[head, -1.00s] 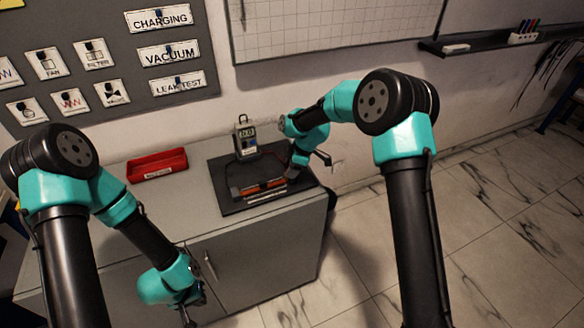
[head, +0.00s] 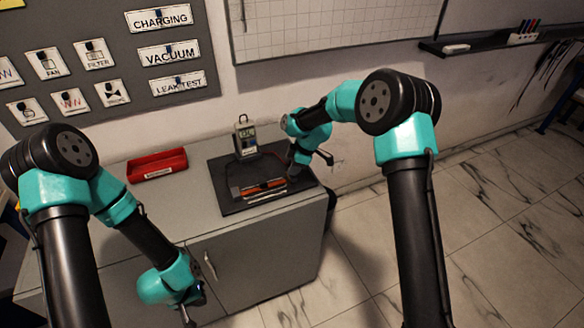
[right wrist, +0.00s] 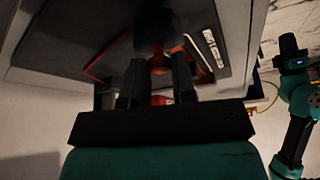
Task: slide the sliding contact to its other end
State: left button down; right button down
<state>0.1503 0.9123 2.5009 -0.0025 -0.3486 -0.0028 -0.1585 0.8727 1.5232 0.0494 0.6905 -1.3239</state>
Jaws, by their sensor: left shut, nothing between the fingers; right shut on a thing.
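The slide device (head: 262,188) with an orange-red body lies on a dark mat (head: 232,208) on the grey cabinet. Its sliding contact (right wrist: 158,64) shows as a red knob in the right wrist view. My right gripper (right wrist: 160,75) is shut on this knob, with one dark finger on each side of it. In the head view my right gripper (head: 289,178) is at the right end of the device, its fingertips mostly hidden by the arm. My left gripper (head: 190,318) is shut and empty, low in front of the cabinet.
A small meter (head: 245,136) with a display stands at the back of the mat; its digits are too small to read. Dark leads run on the mat. A red bin (head: 157,164) sits to the left. The cabinet top (head: 180,205) between is clear.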

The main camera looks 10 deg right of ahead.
aim_at(303, 177)
jog(key=shift+w+d+r, duration=0.1)
jog(key=shift+w+d, duration=0.2)
jog(key=shift+d, duration=0.6)
jog(key=shift+w+d, duration=0.25)
jog(key=shift+d, duration=0.6)
jog(key=c, duration=1.3)
grip_release()
jog(key=shift+d, duration=0.2)
jog(key=o, duration=0.3)
jog(key=shift+o, duration=0.3)
jog(key=shift+s+a, duration=0.1)
jog(key=shift+a, duration=0.05)
jog(key=shift+r, duration=0.3)
jog(key=w+v, duration=0.1)
jog(key=v, duration=1.5)
jog(key=shift+s+d+r, duration=0.3)
jog(key=shift+s, duration=0.25)
